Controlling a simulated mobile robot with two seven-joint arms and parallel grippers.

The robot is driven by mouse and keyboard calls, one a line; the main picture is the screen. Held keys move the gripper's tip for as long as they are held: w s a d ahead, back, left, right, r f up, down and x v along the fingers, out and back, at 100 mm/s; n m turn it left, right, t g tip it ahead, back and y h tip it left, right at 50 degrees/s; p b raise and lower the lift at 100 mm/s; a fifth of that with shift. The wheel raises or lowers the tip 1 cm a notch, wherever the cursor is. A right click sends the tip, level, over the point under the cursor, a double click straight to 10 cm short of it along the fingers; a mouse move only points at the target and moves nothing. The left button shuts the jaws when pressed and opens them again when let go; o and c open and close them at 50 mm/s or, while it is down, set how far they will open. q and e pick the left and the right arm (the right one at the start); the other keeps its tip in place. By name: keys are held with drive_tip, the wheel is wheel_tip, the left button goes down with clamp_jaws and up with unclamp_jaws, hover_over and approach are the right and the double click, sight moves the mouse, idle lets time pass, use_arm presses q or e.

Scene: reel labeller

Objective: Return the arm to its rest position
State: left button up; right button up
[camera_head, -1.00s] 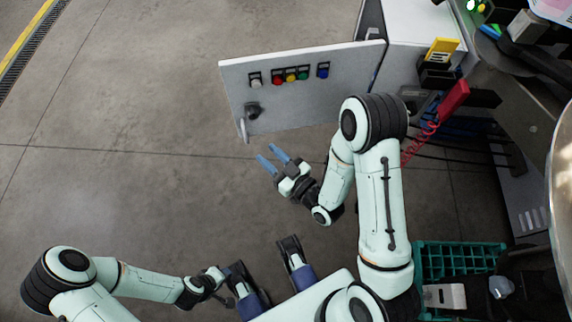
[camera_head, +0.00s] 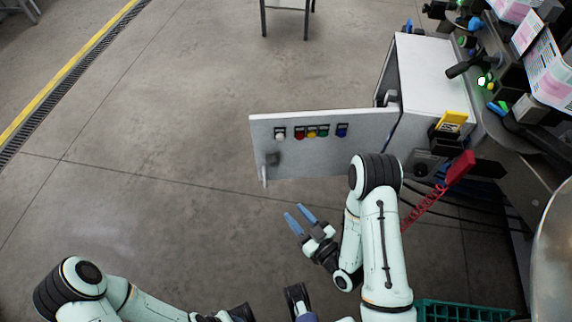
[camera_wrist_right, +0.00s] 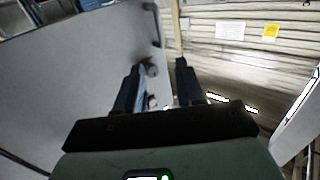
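My right gripper (camera_head: 300,219) is open and empty, its two blue fingers apart. It is in front of the open cabinet door (camera_head: 375,131) and below it in the head view, apart from it. My right arm is folded at the elbow beside the door. My left arm comes in at the lower left; its gripper is at the bottom edge, and its fingers cannot be made out.
The grey cabinet (camera_head: 430,75) with its door swung out stands at the upper right. A red handset-like thing (camera_head: 459,167) with a coiled cord hangs beside it. A green crate (camera_head: 455,310) is at the lower right. The floor to the left is clear.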

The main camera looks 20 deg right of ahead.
drive_tip(key=s+f+m+g+h+p, duration=0.2)
drive_tip(key=s+f+m+g+p, duration=0.15)
drive_tip(key=f+g+p, duration=0.45)
drive_tip(key=s+a+f+m+g+p, duration=0.1)
drive_tip(key=s+a+m+g, duration=0.1)
drive_tip(key=s+g, duration=0.3)
drive_tip(key=s+a+f+m+g+p, duration=0.1)
drive_tip(key=s+a+m+g, duration=0.1)
drive_tip(key=s+g, duration=0.3)
drive_tip(key=s, duration=0.4)
drive_tip(key=shift+f+p, duration=0.25)
drive_tip(key=shift+p, duration=0.1)
drive_tip(key=shift+d, duration=0.15)
